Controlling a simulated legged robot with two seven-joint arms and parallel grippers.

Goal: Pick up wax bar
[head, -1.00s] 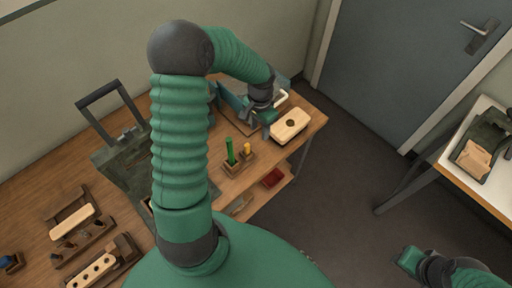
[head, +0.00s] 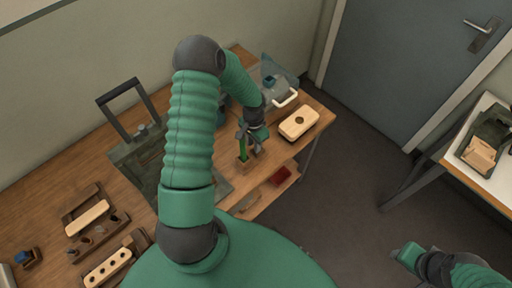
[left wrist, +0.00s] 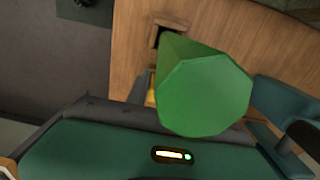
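A wooden holder (head: 249,166) stands near the table's front edge with a green bar (head: 242,152) upright in it. The green bar (left wrist: 205,95) fills the middle of the left wrist view, end towards the camera. A yellow piece (left wrist: 150,97), perhaps the wax bar, shows only as a sliver behind it; in the head view it is hidden. My left gripper (head: 254,138) is down at the holder, close beside the green bar. Its fingertips are largely hidden, so its grip is unclear. My right gripper (head: 409,254) is at lower right, away from the table.
A pale wooden block (head: 299,123) with a hole lies right of the holder. A teal bin (head: 281,75) with a white handle stands behind it. A red item (head: 281,175) lies on the lower shelf. A white-topped table (head: 452,159) is at right.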

